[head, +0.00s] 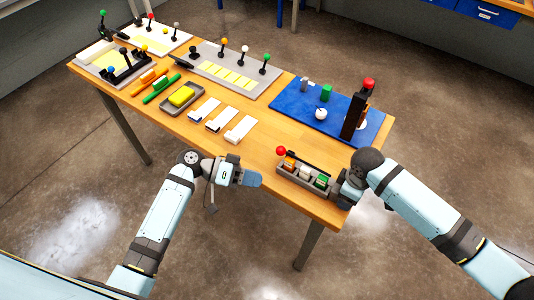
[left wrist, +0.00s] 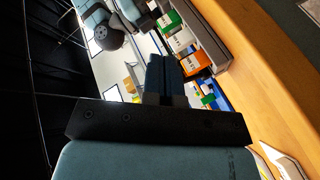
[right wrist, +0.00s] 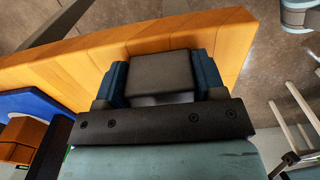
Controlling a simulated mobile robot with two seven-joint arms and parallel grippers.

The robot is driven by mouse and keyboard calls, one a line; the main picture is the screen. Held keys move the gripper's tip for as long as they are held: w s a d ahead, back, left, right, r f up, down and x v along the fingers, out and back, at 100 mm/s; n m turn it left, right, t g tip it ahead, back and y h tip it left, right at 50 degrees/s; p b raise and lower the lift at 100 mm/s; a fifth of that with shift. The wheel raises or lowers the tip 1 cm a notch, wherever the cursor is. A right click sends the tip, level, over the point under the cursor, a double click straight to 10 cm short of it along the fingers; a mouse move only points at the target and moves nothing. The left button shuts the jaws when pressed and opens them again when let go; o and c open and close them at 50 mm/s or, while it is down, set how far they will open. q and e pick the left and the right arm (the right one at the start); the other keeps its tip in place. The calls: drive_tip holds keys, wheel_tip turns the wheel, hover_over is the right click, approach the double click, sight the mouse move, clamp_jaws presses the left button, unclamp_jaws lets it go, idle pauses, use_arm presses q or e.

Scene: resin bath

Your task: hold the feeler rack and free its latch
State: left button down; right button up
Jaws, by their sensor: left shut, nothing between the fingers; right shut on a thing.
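The feeler rack (head: 309,187) is a grey tray at the table's front right edge, holding orange, white and green blocks. A red ball knob (head: 281,151) stands at its left end; I take it for the latch lever. My right gripper (head: 342,187) is shut on the rack's right end. In the right wrist view its blue fingertips clamp a dark grey block-shaped part (right wrist: 160,72). My left gripper (head: 257,180) is shut and empty, left of the rack and apart from it. The left wrist view shows its closed fingers (left wrist: 165,78) with the rack (left wrist: 210,40) beyond.
A blue board (head: 290,114) with a dark upright post (head: 353,117) and another red knob stands behind the rack. White-topped blocks (head: 240,130), a tray with a yellow block (head: 181,97) and lever boards (head: 238,80) lie further left. Bare wood (head: 268,140) lies behind my left gripper.

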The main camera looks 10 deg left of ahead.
use_arm(q)
drive_tip(key=a+f+n+t+h, duration=0.1)
drive_tip(key=a+n+t+h, duration=0.3)
drive_tip(key=a+n+t, duration=0.3)
drive_tip(key=w+a+n, duration=0.1)
drive_tip(key=a, duration=0.2)
drive_tip(key=shift+a, duration=0.25)
drive_tip(key=shift+d, duration=0.1)
drive_tip(key=x, duration=1.4)
drive_tip(key=shift+s+r+n, duration=0.1)
drive_tip(key=shift+n, duration=0.2)
drive_tip(key=w+d+r+n+g+y, duration=0.3)
drive_tip(key=w+n+y, duration=0.3)
drive_tip(key=w, duration=0.4)
drive_tip(key=shift+w+d+r+n+g+y, duration=0.15)
drive_tip(key=shift+d+r+n+g+y, duration=0.15)
drive_tip(key=shift+n+g, duration=0.45)
